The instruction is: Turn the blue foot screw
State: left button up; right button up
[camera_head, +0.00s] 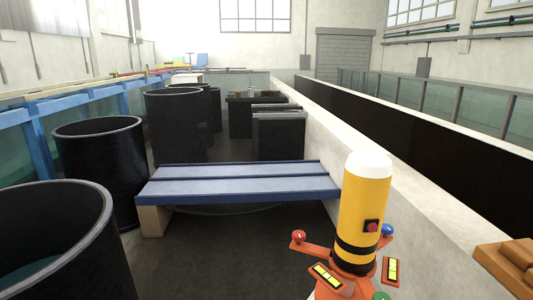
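The blue foot screw (387,229) is a small round blue knob at the right of the orange base (352,262), partly behind the upright yellow instrument (364,212) with a white cap and black bands. A red knob (298,236) sits on the left arm of the base. A green knob (381,296) is at the front, cut by the lower picture edge. Neither of my grippers is in view.
A blue bench (238,182) stands behind the instrument. Black open tanks (98,165) line the left side. A low pale wall (400,180) runs along the right. Orange-brown blocks (512,262) are at the lower right. Dark floor left of the instrument is clear.

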aim_at(386, 229)
jog(key=i+l+u, duration=0.2)
jog(key=l+u, duration=0.15)
jog(key=l, duration=0.15)
jog(key=i+l+u, duration=0.1)
jog(key=l+u, duration=0.65)
jog(key=l, duration=0.3)
jog(key=l+u, duration=0.4)
jog(key=l, duration=0.15)
jog(key=k+l+u, duration=0.15)
jog(key=l+u, duration=0.2)
jog(key=l, duration=0.2)
jog(key=k+l+u, duration=0.15)
jog(key=l+u, duration=0.25)
jog(key=k+l+u, duration=0.35)
jog(key=l, duration=0.2)
jog(key=k+l+u, duration=0.2)
jog(key=l+u, duration=0.2)
